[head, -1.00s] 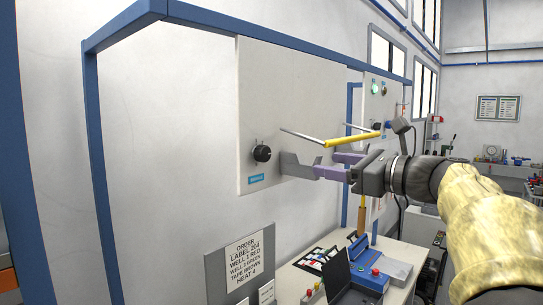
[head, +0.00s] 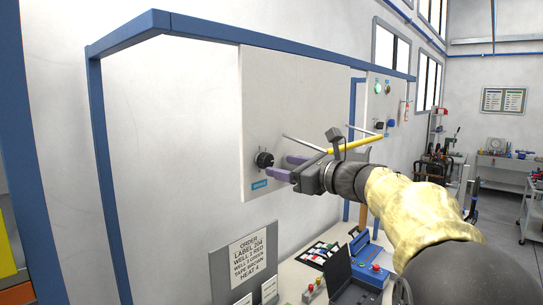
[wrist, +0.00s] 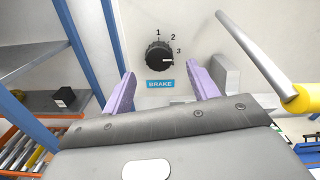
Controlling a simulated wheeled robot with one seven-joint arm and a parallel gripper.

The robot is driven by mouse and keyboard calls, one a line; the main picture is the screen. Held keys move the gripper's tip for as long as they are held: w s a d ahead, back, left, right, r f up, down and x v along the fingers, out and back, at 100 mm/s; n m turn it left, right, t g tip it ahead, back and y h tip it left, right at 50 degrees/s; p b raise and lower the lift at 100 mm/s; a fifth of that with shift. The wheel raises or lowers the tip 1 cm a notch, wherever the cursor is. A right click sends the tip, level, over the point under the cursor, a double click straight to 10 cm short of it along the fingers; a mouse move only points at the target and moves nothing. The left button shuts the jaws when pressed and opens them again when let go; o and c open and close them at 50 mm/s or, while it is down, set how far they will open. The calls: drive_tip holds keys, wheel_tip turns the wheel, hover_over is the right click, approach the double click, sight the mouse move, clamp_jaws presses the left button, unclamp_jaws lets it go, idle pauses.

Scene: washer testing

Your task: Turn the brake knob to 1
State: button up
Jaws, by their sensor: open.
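The black brake knob (head: 264,159) sits on a pale upright panel (head: 225,120). In the wrist view the knob (wrist: 159,55) is above a blue BRAKE label (wrist: 160,84), with marks 1, 2 and 3 around its upper and right side. My gripper (head: 277,165) is open and empty, with purple fingers pointing at the panel close to the knob. In the wrist view the fingertips (wrist: 161,78) are spread to either side, below the knob. Contact cannot be told.
A grey rod with a yellow handle (head: 345,145) sticks out just right of my gripper; it also shows in the wrist view (wrist: 300,98). Blue frame posts (head: 108,180) stand left of the panel. An order sign (head: 248,256) and a bench with devices lie below.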

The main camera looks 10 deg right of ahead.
sight(270, 163)
drive_tip(key=p+x, duration=0.1)
drive_tip(key=x, duration=0.4)
drive_tip(key=shift+p, duration=0.35)
drive_tip(key=shift+c, duration=0.5)
drive_tip(key=c, duration=0.9)
